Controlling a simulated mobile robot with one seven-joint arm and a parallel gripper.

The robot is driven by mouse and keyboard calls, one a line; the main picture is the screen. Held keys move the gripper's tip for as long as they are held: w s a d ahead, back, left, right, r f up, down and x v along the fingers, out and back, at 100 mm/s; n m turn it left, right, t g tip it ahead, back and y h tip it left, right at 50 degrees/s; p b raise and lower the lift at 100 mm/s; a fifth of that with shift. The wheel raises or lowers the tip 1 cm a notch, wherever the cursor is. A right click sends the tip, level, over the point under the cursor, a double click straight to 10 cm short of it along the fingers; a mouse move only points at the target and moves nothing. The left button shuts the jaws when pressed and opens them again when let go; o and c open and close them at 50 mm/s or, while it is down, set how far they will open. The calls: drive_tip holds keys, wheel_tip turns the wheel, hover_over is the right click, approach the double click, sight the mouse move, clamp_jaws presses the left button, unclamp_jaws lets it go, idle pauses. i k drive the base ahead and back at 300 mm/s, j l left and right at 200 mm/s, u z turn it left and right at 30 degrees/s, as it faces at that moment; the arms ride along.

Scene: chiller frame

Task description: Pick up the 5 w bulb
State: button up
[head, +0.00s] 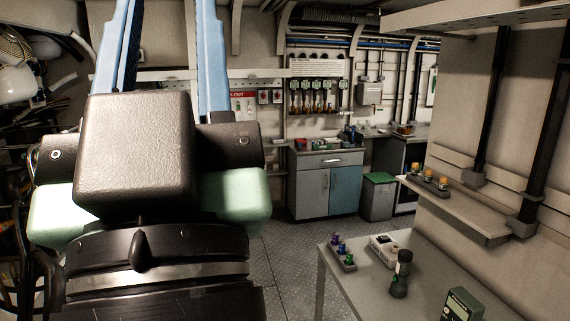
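I cannot tell which item is the 5 w bulb; no label is readable. A small rack (349,264) on the grey table at the lower right holds small coloured pieces, purple, blue and green (343,251), possibly bulbs. Another holder (428,187) on the wall shelf carries three orange-topped pieces (428,175), also possibly bulbs. My gripper (163,22) is large and close at the left. Its two blue fingers stand wide apart with nothing visible between them. Their tips reach the top edge of the picture. My gripper is well left of both racks, touching neither.
The grey table (372,291) also carries a white box (384,250), an upright black torch-like item (401,274) and a green meter (462,305). The shelf (460,211) overhangs behind. A cabinet (327,185) and a green-lidded bin (378,197) stand at the back. Open floor (285,252) lies between.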

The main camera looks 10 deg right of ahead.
sight(443, 183)
drive_tip(key=i+u, duration=0.1)
drive_tip(key=i, duration=0.7)
drive_tip(key=i+l+u, duration=0.1)
drive_tip(key=i, duration=0.65)
drive_tip(key=i+u, duration=0.3)
drive_tip(key=i, duration=0.5)
drive_tip(key=i+u, duration=0.3)
drive_tip(key=i, duration=0.5)
drive_tip(key=i+z, duration=0.2)
drive_tip(key=z, duration=0.2)
drive_tip(key=i+z, duration=0.15)
drive_tip(key=z, duration=0.25)
drive_tip(key=i+j+z, duration=0.15)
drive_tip(key=z, duration=2.85)
